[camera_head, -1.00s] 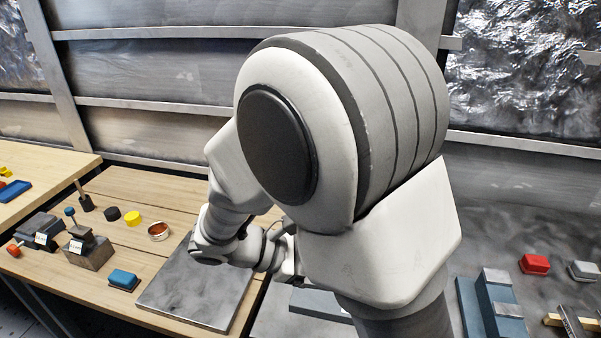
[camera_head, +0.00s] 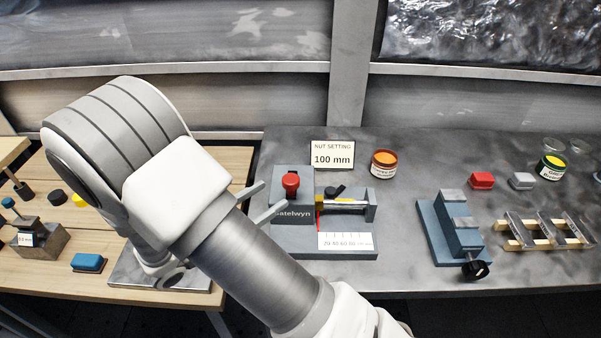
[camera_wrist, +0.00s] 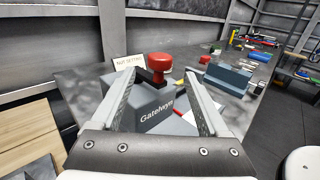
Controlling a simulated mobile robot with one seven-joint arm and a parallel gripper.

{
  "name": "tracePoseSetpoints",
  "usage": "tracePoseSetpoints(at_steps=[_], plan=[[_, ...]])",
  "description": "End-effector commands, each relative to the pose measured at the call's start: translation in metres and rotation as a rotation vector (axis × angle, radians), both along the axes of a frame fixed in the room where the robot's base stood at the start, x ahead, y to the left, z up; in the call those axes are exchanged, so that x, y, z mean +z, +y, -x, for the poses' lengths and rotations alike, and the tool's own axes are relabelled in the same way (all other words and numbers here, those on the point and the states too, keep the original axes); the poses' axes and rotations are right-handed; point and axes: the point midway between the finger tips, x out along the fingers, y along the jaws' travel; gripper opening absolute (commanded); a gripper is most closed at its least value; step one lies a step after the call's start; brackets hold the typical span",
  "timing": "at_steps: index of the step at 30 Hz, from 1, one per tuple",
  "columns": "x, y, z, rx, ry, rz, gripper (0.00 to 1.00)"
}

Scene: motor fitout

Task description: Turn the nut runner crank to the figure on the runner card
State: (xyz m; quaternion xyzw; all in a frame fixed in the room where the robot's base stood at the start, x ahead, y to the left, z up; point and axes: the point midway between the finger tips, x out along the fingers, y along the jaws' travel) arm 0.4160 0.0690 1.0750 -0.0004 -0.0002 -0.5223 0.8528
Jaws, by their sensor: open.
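The nut runner, a blue-grey block marked "Gatelwyn" (camera_head: 292,213), stands on the grey bench with a red crank knob (camera_head: 291,181) on top. In the wrist view the red knob (camera_wrist: 159,64) stands upright with a dark crank arm beside it. The runner card (camera_head: 332,156) reads "NUT SETTING 100 mm". A red pointer (camera_head: 319,221) stands near the low, left end of the white scale (camera_head: 345,241). My gripper (camera_head: 274,194) is open and empty at the block's left; in the wrist view its fingers point towards the knob, which shows between them, apart from both.
An orange-topped tin (camera_head: 384,163) stands right of the card. A blue-grey stepped fixture (camera_head: 450,229), a red block (camera_head: 481,180) and a wooden rack (camera_head: 540,232) lie farther right. Bare bench lies between the runner and the fixture. A wooden table (camera_head: 120,283) stands left.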

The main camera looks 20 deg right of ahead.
Motion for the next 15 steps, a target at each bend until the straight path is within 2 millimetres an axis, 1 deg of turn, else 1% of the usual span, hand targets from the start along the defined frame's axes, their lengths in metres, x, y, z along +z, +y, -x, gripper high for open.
tracePoseSetpoints(at_steps=[1, 3, 9, 15], plan=[[0.002, -0.012, -0.005, -0.005, 0.0, 0.002, 0.78], [0.001, -0.026, -0.012, -0.005, 0.001, 0.002, 0.78], [0.001, -0.062, -0.031, -0.004, 0.001, 0.0, 0.78], [0.001, -0.086, -0.044, -0.002, -0.001, 0.0, 0.78]])
